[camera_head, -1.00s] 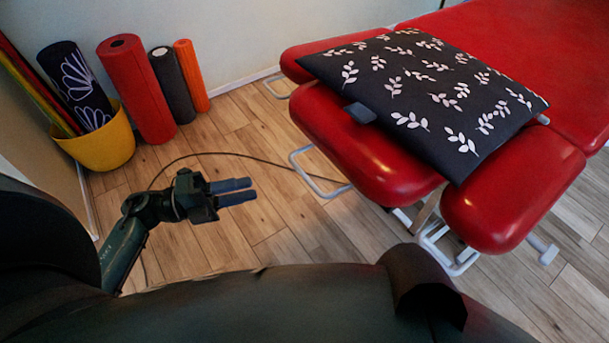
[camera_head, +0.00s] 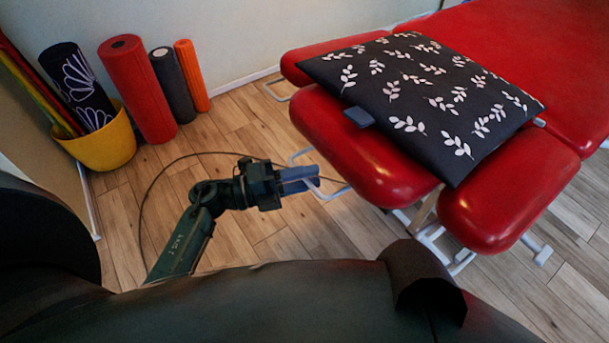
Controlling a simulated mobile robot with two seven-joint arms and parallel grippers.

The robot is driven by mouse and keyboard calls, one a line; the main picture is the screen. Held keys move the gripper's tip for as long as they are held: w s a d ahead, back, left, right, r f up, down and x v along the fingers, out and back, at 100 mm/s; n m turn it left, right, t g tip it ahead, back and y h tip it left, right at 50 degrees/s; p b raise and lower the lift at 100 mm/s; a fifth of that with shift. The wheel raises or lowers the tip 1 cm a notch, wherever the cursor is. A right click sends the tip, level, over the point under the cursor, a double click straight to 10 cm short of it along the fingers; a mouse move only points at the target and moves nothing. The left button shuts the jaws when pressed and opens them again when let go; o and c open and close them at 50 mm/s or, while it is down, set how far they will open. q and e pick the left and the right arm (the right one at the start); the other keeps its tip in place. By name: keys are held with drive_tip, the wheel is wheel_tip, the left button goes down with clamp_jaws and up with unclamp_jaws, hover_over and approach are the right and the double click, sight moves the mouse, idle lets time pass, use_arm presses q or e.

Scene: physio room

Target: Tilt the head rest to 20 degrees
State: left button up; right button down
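The head rest is the red padded end of the treatment table, with a left pad (camera_head: 350,150) and a right pad (camera_head: 510,205). A black pillow with white leaf sprigs (camera_head: 420,100) lies across it and hides much of its top. A pale wire handle (camera_head: 328,192) sticks out at its left side, low down. My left gripper (camera_head: 305,180) is at this handle. Its two blue-grey fingers look parted and overlap the handle's outer part. I cannot tell whether the bar lies between them. My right gripper is not in view.
A second wire handle (camera_head: 275,90) is farther back. A yellow pot (camera_head: 105,145) with rolled mats, a red roller (camera_head: 138,90), a grey one (camera_head: 172,85) and an orange one (camera_head: 191,75) stand by the wall. A dark cable crosses the wooden floor (camera_head: 235,125).

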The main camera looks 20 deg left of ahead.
use_arm(q)
clamp_jaws()
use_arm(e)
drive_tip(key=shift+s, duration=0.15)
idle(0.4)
